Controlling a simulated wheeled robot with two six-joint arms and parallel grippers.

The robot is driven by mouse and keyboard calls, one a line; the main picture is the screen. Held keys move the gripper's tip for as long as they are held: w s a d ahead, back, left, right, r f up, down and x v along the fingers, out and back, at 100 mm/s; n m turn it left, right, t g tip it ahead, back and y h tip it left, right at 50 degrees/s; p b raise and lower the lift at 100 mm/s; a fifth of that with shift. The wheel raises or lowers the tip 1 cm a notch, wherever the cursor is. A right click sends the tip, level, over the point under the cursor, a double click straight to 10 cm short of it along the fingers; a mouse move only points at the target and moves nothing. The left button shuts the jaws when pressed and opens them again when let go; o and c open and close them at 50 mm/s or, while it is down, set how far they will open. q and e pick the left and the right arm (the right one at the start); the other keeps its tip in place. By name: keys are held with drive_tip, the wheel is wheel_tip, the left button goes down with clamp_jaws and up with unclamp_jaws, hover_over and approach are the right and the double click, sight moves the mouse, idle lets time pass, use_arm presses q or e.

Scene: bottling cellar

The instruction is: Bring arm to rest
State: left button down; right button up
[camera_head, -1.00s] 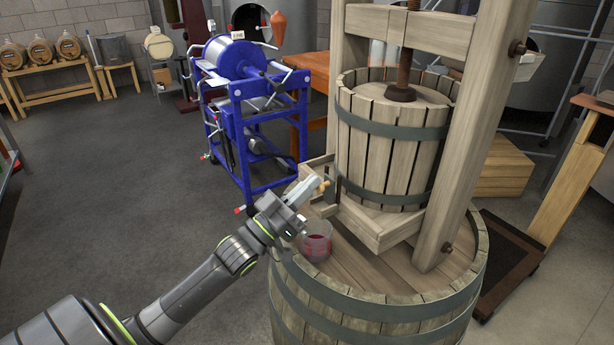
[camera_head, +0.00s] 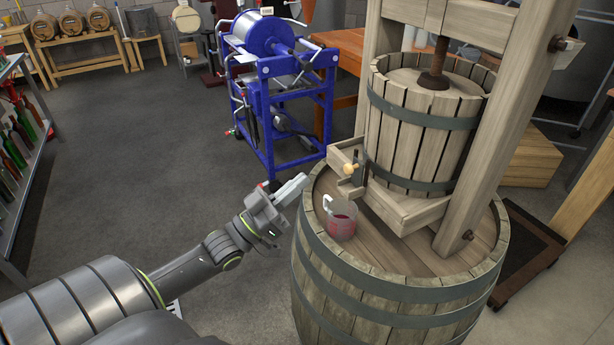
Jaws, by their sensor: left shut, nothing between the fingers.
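My left arm comes in from the lower left. Its gripper (camera_head: 294,188) is shut and empty, just left of the barrel's rim and apart from the press. A glass cup with red liquid (camera_head: 341,222) stands upright on the top of the large wooden barrel (camera_head: 392,300), to the right of the gripper. The wooden press (camera_head: 418,130) stands on the same barrel, with a small wooden tap (camera_head: 350,168) at its front left. My right gripper does not show.
A blue-framed machine (camera_head: 278,85) stands behind the gripper. A bottle rack (camera_head: 28,150) is at the left edge. Small casks (camera_head: 72,22) sit on a bench at the back left. The grey floor between them is clear.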

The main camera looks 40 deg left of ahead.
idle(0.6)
use_arm(q)
drive_tip(key=w+a+f+n+g+y, duration=0.1)
drive_tip(key=a+f+g+y, duration=0.2)
drive_tip(key=f, duration=0.6)
drive_tip(key=w+a+f+n+g+y, duration=0.15)
drive_tip(key=a+f+y, duration=0.25)
drive_tip(key=f, duration=0.5)
drive_tip(key=s+a+f+n+g+y, duration=0.1)
drive_tip(key=s+f+g+y, duration=0.3)
drive_tip(key=f, duration=0.8)
drive_tip(key=s+a+f+g+h, duration=0.15)
drive_tip(key=s+f, duration=0.35)
drive_tip(key=f, duration=0.7)
drive_tip(key=s+d+f+g, duration=0.5)
drive_tip(key=s+f+g, duration=0.1)
drive_tip(key=s+f, duration=0.75)
drive_tip(key=s+d+f+g, duration=0.1)
drive_tip(key=s+d+f, duration=0.2)
drive_tip(key=s, duration=0.2)
drive_tip(key=s+d+f+g, duration=0.2)
drive_tip(key=s+d, duration=0.1)
drive_tip(key=s, duration=0.3)
drive_tip(key=s+d+f+m+g, duration=0.1)
drive_tip(key=s+d+f+g, duration=0.1)
drive_tip(key=s+d+f, duration=0.1)
drive_tip(key=shift+s+d+f+h, duration=0.35)
drive_tip(key=shift+s+d, duration=0.15)
drive_tip(key=shift+s, duration=0.7)
